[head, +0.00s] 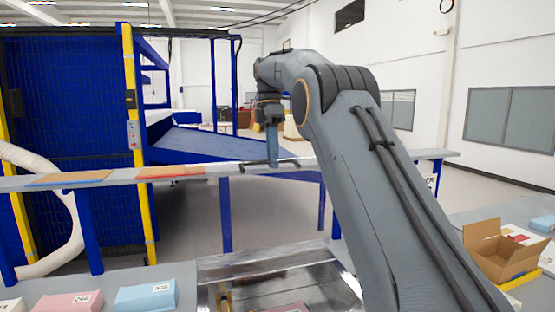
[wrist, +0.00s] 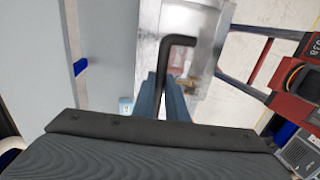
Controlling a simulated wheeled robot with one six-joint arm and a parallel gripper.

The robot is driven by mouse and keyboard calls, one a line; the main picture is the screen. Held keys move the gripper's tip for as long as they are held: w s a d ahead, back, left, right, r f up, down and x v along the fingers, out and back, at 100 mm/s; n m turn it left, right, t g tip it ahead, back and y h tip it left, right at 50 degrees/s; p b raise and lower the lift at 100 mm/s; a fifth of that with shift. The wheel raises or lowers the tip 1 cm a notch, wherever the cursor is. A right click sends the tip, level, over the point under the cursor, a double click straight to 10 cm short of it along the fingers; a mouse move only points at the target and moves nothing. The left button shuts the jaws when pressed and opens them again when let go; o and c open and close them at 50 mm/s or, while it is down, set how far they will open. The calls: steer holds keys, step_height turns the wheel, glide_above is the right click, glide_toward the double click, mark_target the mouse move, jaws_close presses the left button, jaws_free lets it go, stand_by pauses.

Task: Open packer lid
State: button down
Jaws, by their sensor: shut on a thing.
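My gripper (head: 272,160) points down in the middle of the head view, in front of the long grey shelf. It is shut on a dark bar-shaped handle (head: 288,163). In the wrist view the bent black handle (wrist: 181,41) runs between my blue-grey fingers (wrist: 162,95). The shiny metal packer (head: 230,266) is at the bottom middle of the head view, with part of its inside showing. Its metal surface also shows beyond the handle in the wrist view (wrist: 206,22). I cannot clearly make out the lid's outline or how the handle joins it.
Blue (head: 146,296) and pink (head: 70,303) packs lie on the table at lower left. An open cardboard box (head: 497,262) stands at right. The grey shelf (head: 110,180) crosses behind the packer. A blue mesh fence (head: 65,110) stands at left.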

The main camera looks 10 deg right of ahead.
steer(key=shift+w+f, duration=0.3)
stand_by(0.4)
steer(key=c, duration=1.8)
jaws_free()
steer(key=shift+w+a, duration=0.1)
steer(key=shift+w, duration=0.05)
steer(key=shift+o, duration=0.2)
steer(key=shift+r, duration=0.15)
steer(key=shift+s, duration=0.2)
